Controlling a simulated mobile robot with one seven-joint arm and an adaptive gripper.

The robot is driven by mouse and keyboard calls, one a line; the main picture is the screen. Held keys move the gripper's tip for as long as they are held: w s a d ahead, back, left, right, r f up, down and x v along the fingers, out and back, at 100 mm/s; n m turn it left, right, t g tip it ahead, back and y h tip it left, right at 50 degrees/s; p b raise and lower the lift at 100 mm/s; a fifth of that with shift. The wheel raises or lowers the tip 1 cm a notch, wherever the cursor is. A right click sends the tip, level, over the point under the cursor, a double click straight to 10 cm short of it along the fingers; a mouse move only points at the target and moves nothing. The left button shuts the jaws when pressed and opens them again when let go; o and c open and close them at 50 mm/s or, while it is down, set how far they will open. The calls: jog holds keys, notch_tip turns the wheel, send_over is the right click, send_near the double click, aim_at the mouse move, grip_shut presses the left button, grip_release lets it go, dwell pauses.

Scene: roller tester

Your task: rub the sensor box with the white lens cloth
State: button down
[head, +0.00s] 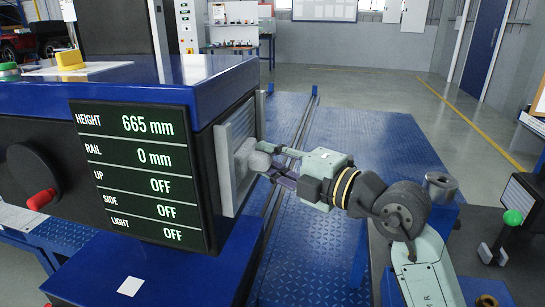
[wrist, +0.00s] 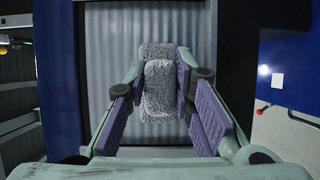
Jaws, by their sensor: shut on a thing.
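The sensor box is a large blue and black box (head: 150,80) at the left of the head view, with a green display on its front. Its right side carries a pale ribbed panel (head: 233,125), which fills the middle of the wrist view (wrist: 115,75). My gripper (head: 268,165) is shut on the white lens cloth (head: 245,160), which looks grey and fuzzy here. In the wrist view, the bunched cloth (wrist: 160,88) sits between the purple finger pads. The cloth is right at the panel and overlaps it in both views. I cannot tell how firmly it touches.
A red-handled crank (head: 41,199) sticks out of the box front. A yellow object (head: 69,60) and a green knob stand on top. A small white square (head: 130,286) lies on the blue surface below. Open blue floor plates (head: 345,215) lie behind my arm.

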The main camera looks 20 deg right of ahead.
jog(key=shift+s+a, duration=0.25)
jog(key=shift+a, duration=0.05)
jog(key=shift+w+d, duration=0.65)
jog(key=shift+w, duration=0.1)
jog(key=shift+w+d+r, duration=0.1)
jog(key=shift+w+r, duration=0.15)
jog(key=shift+w, duration=0.1)
jog(key=s+d+b, duration=0.1)
jog(key=s+d, duration=0.2)
jog(key=d, duration=0.2)
jog(key=shift+d+f+b, duration=0.3)
jog(key=shift+d+b, duration=0.05)
jog(key=shift+b, duration=0.05)
